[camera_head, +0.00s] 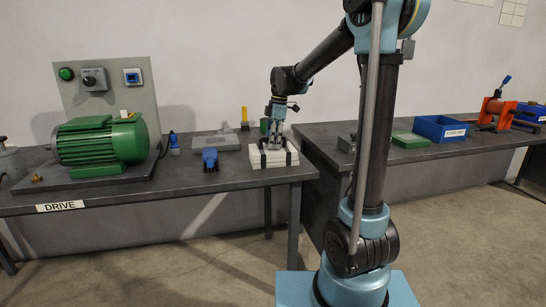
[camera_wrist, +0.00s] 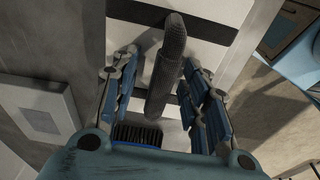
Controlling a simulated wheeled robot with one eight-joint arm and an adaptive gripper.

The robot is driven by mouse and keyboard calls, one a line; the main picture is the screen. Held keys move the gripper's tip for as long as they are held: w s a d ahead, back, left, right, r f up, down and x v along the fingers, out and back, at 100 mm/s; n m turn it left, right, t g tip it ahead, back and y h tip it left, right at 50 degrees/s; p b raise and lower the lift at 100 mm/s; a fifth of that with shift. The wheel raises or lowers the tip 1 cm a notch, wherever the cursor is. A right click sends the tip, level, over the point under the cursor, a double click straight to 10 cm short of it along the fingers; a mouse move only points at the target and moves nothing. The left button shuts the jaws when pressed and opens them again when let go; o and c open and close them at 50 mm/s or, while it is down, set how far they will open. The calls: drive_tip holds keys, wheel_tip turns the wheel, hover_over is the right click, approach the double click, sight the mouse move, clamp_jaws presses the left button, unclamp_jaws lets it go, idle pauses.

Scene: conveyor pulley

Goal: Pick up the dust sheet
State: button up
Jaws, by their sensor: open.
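The dust sheet (camera_head: 275,161) appears to be the white folded bundle with dark straps at the right end of the drive bench. In the wrist view its white face (camera_wrist: 212,54) and dark bands fill the upper middle. A dark grey textured bar (camera_wrist: 166,68), seemingly its handle, lies lengthwise between my fingers. My gripper (camera_head: 273,146) is open and points down over the bundle. In the wrist view the fingers of my gripper (camera_wrist: 160,78) stand on both sides of the bar, with gaps visible. Contact cannot be told.
A green motor (camera_head: 100,143) and a control panel stand on the left of the bench. A blue item (camera_head: 210,159) and a grey box (camera_head: 216,142) lie left of the bundle. The right bench holds a green box (camera_head: 411,140) and a blue bin (camera_head: 440,128).

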drive_tip(key=shift+f, duration=0.1)
idle(0.3)
clamp_jaws()
